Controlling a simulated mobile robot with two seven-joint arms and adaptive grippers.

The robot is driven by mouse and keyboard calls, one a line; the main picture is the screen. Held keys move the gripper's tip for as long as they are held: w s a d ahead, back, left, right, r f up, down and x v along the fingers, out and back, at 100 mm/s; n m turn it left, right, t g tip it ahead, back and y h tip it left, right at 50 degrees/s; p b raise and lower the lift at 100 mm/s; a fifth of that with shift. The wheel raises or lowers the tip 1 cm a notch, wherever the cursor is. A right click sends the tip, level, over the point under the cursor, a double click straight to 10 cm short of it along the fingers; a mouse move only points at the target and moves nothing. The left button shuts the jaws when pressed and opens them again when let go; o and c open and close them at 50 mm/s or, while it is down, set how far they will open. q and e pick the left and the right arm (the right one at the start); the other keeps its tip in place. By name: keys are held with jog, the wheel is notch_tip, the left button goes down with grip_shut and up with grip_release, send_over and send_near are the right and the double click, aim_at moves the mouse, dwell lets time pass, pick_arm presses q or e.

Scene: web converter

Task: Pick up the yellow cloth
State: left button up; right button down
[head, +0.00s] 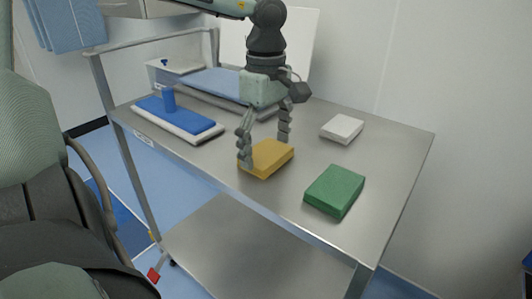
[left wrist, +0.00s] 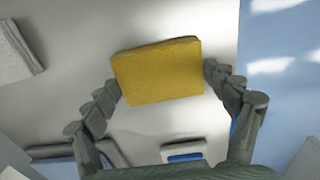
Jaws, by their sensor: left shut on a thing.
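The yellow cloth (head: 268,158) is a folded block on the metal table, near its front edge. My left gripper (head: 263,153) reaches down from above with a finger at each side of the cloth. In the left wrist view the yellow cloth (left wrist: 158,72) sits between the two fingertips (left wrist: 163,82), which press on its left and right sides. Whether the cloth is lifted off the table cannot be told. My right gripper does not show in either view.
A green cloth (head: 335,190) lies to the right near the front edge, and a white cloth (head: 342,128) lies behind it. A white tray with a blue pad (head: 178,117) and a blue-topped bin (head: 222,86) stand at left. The table's right end (head: 395,160) is bare.

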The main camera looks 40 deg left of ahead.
aim_at(263, 153)
pick_arm(q)
jog(key=shift+r, duration=0.5)
jog(key=r, duration=0.3)
jog(key=shift+s+a+r, duration=0.15)
jog(key=shift+s+r, duration=0.15)
jog(key=shift+r, duration=0.05)
jog(key=s+a+r+b, duration=0.1)
jog(key=s+a+r, duration=0.3)
jog(key=s, duration=0.6)
notch_tip(263, 153, up, 2)
jog(key=shift+a+r, duration=0.15)
jog(key=shift+r, duration=0.05)
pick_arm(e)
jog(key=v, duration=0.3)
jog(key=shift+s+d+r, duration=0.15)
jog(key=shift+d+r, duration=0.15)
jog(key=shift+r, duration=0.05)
pick_arm(q)
jog(key=shift+s, duration=0.1)
